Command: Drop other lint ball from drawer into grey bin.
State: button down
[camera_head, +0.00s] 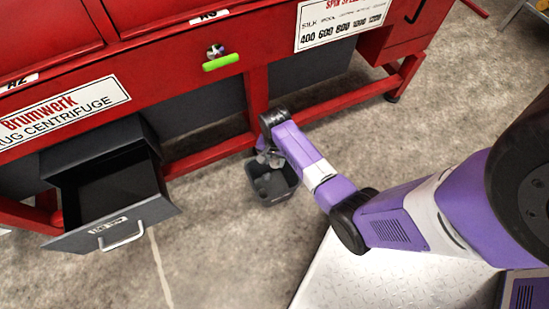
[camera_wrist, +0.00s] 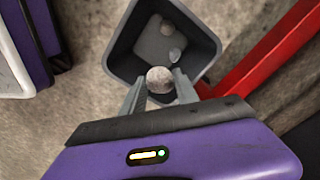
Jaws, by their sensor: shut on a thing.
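The grey bin (camera_wrist: 203,47) stands on the floor in the wrist view. In the head view the bin (camera_head: 284,191) sits below the red machine, partly covered by my arm. My gripper (camera_wrist: 160,88) is over the near side of the bin, pointing into it. It is shut on a round grey-white lint ball (camera_wrist: 159,78).
The red machine (camera_head: 180,60) runs across the back, with a low red frame rail (camera_head: 210,155) beside the bin. A lime-green handle (camera_head: 221,62) sticks out of its front. Concrete floor (camera_head: 220,260) is clear in front. A pale treaded plate (camera_head: 370,285) lies at the lower right.

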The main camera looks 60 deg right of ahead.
notch_tip(320, 180, down, 5)
jog(key=b, duration=0.4)
jog(key=shift+b, duration=0.35)
jog(key=c, duration=0.8)
grip_release()
jog(key=shift+c, duration=0.2)
jog(key=shift+r, duration=0.15)
notch_tip(320, 180, up, 8)
jog(key=p, duration=0.4)
jog(key=shift+f, duration=0.2)
